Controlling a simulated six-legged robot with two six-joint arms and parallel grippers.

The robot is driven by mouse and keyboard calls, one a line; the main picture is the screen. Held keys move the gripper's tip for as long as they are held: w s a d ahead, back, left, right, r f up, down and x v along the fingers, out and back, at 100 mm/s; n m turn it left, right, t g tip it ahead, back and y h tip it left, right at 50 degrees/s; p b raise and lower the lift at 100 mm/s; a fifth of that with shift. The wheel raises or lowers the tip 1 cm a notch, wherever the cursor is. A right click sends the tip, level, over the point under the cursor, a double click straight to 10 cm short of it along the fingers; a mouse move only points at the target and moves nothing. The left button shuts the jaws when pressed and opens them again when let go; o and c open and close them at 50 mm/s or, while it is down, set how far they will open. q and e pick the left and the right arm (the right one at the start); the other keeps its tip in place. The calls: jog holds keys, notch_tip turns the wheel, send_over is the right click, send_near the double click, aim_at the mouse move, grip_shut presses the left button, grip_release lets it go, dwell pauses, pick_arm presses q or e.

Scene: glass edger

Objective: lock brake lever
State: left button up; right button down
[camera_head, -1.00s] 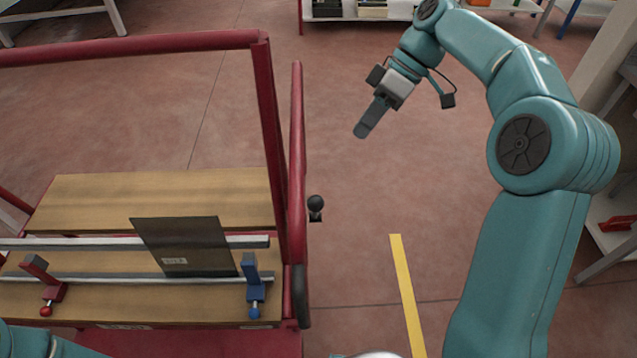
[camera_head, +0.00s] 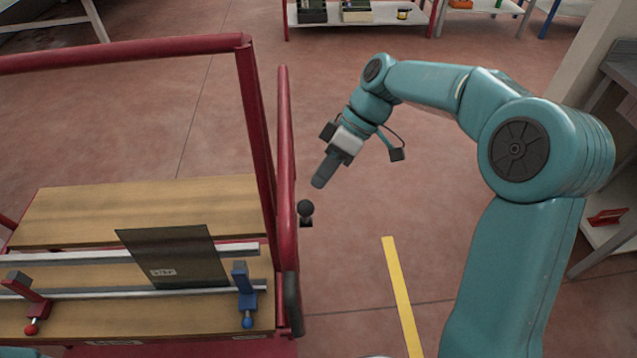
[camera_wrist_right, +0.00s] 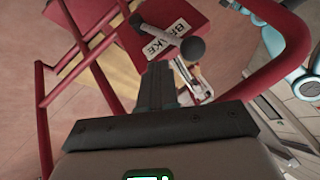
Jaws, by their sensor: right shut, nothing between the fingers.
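The brake lever's black ball knob (camera_head: 306,207) sticks out from the right side of the red cart frame (camera_head: 286,150). In the right wrist view the dark knob (camera_wrist_right: 192,48) shows beside a white label (camera_wrist_right: 162,38) reading BRAKE, on a red plate. A light rod runs across the label to the knob. My right gripper (camera_head: 322,182) is shut and empty, pointing down just above and right of the knob, apparently apart from it. In the right wrist view its closed fingers (camera_wrist_right: 156,88) lie just below the label and knob. My left gripper is not in view.
The cart carries wooden boards (camera_head: 150,210), metal rails, a dark glass panel (camera_head: 172,256), a red clamp (camera_head: 30,300) and a blue clamp (camera_head: 243,290). Floor right of the cart is clear, with a yellow stripe (camera_head: 402,295). Shelves (camera_head: 360,15) stand at the back.

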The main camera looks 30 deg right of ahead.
aim_at(306, 214)
jog(key=shift+s+a+f, duration=0.25)
jog(key=shift+s+a, duration=0.5)
jog(key=shift+a, duration=0.2)
jog(key=shift+s, duration=0.1)
